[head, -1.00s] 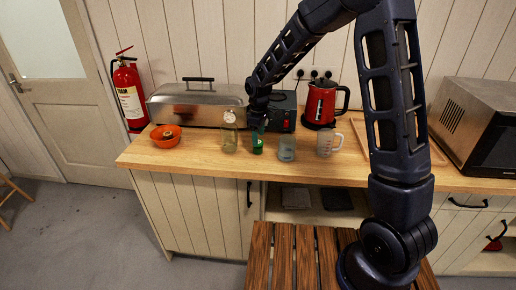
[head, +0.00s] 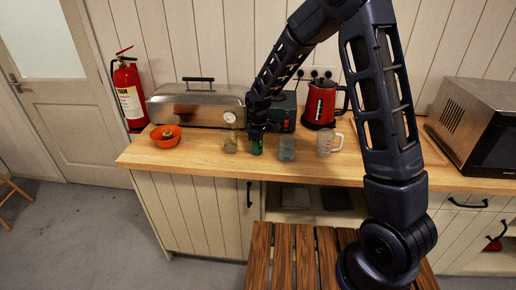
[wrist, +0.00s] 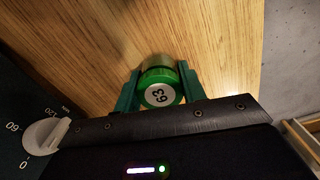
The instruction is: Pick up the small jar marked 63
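The small jar marked 63 (wrist: 161,95) has a green lid with the number on a white disc, seen from above in the wrist view. It stands upright on the wooden counter (wrist: 85,45). In the head view the jar (head: 257,149) shows as a small green shape, partly covered by my gripper (head: 257,132). In the wrist view my gripper (wrist: 161,80) has its two green fingers on either side of the jar. They look open around it, with very narrow gaps; contact is hard to make out.
A glass jar (head: 230,143) stands left of the jar, a bluish glass (head: 287,149) and a measuring jug (head: 326,144) right. Behind are a dark box with a dial (wrist: 28,140) and a red kettle (head: 320,103). An orange bowl (head: 165,138) sits farther left.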

